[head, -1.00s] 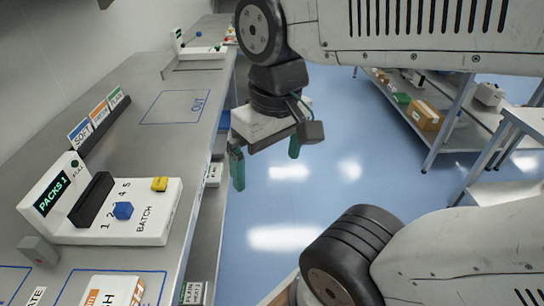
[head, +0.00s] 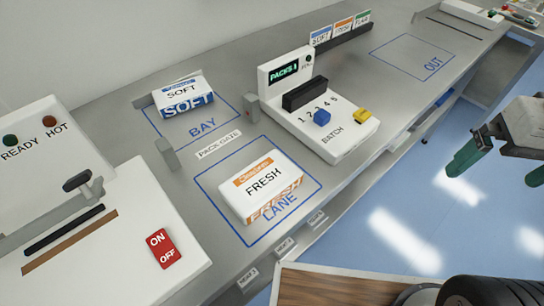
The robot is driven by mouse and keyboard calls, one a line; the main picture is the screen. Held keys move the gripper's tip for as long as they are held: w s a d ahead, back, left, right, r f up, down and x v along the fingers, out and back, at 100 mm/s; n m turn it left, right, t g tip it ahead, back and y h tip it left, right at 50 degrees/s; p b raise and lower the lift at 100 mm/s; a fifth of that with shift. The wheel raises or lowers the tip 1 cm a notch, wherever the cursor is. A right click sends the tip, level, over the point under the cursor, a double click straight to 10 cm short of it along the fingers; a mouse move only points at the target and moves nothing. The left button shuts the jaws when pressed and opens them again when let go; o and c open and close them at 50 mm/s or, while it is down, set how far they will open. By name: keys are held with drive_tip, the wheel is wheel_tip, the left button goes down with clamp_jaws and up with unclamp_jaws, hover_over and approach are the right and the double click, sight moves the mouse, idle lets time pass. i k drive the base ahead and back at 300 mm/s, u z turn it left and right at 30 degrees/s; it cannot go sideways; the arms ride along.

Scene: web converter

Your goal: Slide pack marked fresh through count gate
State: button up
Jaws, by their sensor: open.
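The pack marked FRESH (head: 262,186), white with orange print, lies flat inside the blue outline marked LANE (head: 286,207). The count gate, labelled PACK GATE (head: 218,144), has two grey posts, one at the left (head: 168,154) and one at the right (head: 252,108). Beyond it is the outline marked BAY (head: 203,127), where a pack marked SOFT (head: 184,96) stands at the back. The counter display (head: 284,73) reads PACKS 1. My gripper (head: 499,162) is open and empty at the right edge, off the bench over the floor, well apart from the pack; it is partly cut off.
A sealer with an ON/OFF switch (head: 164,248) stands at the left. The batch counter has a blue knob (head: 323,117) and a yellow block (head: 361,116). The OUT outline (head: 412,57) is empty. A wooden surface (head: 330,285) is at the bottom.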

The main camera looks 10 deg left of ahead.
sight(254, 189)
drive_tip(key=z, duration=0.85)
drive_tip(key=k, duration=0.8)
drive_tip(key=u, duration=0.75)
